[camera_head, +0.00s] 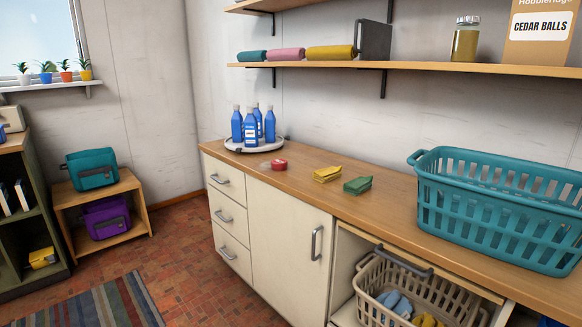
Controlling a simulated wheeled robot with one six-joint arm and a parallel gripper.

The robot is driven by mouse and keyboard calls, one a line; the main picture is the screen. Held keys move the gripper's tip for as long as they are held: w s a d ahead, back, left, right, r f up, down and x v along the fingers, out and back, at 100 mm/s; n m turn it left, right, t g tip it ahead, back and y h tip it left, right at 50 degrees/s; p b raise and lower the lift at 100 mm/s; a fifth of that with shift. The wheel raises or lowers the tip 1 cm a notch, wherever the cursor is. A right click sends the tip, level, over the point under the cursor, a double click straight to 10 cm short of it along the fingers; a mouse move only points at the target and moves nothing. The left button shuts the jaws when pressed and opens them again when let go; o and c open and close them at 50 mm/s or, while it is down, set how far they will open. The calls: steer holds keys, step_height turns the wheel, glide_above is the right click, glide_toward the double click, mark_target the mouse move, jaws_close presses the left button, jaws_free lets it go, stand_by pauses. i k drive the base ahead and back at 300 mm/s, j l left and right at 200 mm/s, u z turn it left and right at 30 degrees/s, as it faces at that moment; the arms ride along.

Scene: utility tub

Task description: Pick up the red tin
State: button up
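A small, round, flat red tin (279,165) lies on the wooden counter (300,182), toward its far left part. It sits just in front of a round white tray (238,149) and to the left of a yellow item. Nothing covers the tin, and a little bare counter shows around it. My gripper is not in view.
Several blue bottles (250,130) stand on the tray. Yellow (327,174) and green (357,185) pieces lie right of the tin. A teal basket (500,205) fills the counter's right. A shelf (420,69) hangs above. Floor (180,250) is clear before the cabinets.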

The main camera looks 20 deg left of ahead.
mark_target(278, 165)
steer(key=i+j+u, duration=0.2)
steer(key=j, duration=0.3)
steer(key=i+j+u, duration=0.2)
steer(key=j, duration=0.25)
steer(key=i+j+u, duration=0.2)
steer(key=j, duration=0.25)
steer(key=i, duration=0.1)
